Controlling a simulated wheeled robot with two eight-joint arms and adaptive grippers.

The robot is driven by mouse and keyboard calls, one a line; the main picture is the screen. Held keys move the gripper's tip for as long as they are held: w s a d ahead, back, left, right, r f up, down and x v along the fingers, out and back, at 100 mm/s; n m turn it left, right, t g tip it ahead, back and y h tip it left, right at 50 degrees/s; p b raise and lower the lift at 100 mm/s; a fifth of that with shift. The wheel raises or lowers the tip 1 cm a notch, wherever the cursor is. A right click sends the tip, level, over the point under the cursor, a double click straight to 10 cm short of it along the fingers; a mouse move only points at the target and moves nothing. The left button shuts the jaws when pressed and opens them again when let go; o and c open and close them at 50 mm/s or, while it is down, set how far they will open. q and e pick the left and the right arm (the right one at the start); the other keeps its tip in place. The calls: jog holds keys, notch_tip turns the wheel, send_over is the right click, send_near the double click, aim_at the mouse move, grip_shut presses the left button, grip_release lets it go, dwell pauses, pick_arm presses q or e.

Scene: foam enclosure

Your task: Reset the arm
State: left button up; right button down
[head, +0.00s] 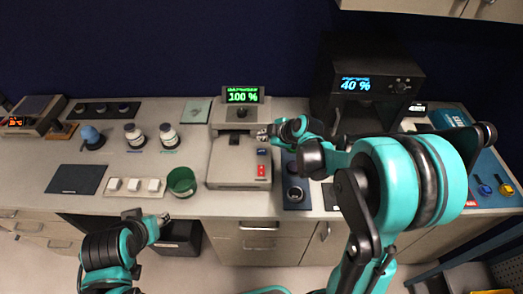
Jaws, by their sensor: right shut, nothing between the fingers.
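My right arm (390,185) is teal and black and comes in from the lower right, reaching over the right part of the bench. My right gripper (264,134) is shut and empty, over the front of the grey device whose green display (243,97) reads 100 %. I cannot tell whether it touches the device. My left arm (108,252) is folded low at the lower left, in front of the bench. My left gripper (162,218) is by the bench's front edge, small and turned so that its fingers are not clear.
The grey device (225,165) has blue and red buttons. A black machine (345,95) reading 40 % stands behind my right arm. A green cup (181,181), white blocks (134,185), two bottles (168,136) and a dark mat (76,179) are on the left. A blue panel (490,185) is on the right.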

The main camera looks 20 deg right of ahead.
dwell(0.5)
jog(key=shift+s+a+r, duration=0.1)
jog(key=shift+s, duration=0.2)
jog(key=s+f+m+g+h+b, duration=0.1)
jog(key=s+m+h+b, duration=0.3)
jog(key=s+m, duration=1)
jog(key=s+b, duration=0.3)
jog(key=s, duration=0.7)
jog(key=shift+s+f, duration=0.25)
jog(key=shift+f, duration=0.1)
